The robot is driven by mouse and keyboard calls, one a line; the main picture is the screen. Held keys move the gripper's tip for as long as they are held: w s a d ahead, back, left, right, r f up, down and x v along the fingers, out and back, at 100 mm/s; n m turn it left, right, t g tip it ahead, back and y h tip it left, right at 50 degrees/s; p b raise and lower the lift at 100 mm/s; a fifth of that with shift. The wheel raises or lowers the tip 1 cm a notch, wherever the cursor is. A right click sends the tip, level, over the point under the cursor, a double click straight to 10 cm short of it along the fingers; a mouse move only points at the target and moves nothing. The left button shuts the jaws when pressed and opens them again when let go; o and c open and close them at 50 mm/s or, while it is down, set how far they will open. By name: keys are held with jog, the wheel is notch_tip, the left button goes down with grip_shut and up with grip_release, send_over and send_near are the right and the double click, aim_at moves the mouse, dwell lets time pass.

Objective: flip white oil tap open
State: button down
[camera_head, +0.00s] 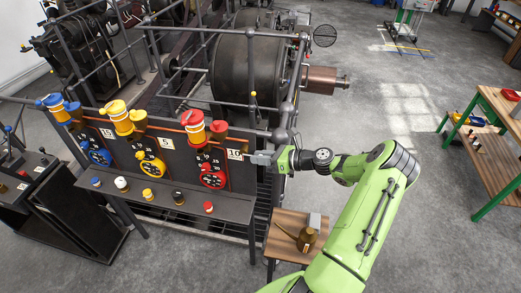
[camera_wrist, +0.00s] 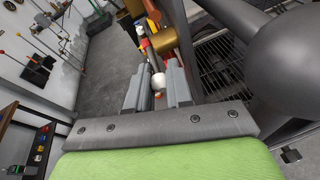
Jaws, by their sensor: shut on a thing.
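A small white ball (camera_wrist: 158,81), which looks like the white oil tap's knob, sits between my gripper's (camera_wrist: 157,76) two grey fingers in the wrist view. My gripper is shut on it. The tap's body and how far its lever is turned are hidden or too small to tell. In the head view my gripper (camera_head: 257,157) reaches left to the right end of the dark panel (camera_head: 183,160), beside the "10" label (camera_head: 234,154). The white tap cannot be made out there.
Red (camera_head: 194,125), yellow (camera_head: 118,117) and blue (camera_head: 56,105) oil cans stand along the panel top. Several small caps lie on the shelf (camera_head: 232,208) below. Railings and a large drum (camera_head: 243,65) are behind. A small wooden table (camera_head: 285,226) stands under my arm.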

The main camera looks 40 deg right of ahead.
dwell(0.3)
jog(key=c, duration=1.3)
grip_release()
jog(key=shift+c, duration=0.2)
jog(key=shift+d+r, duration=0.1)
jog(key=v, duration=1.5)
jog(key=shift+s, duration=0.35)
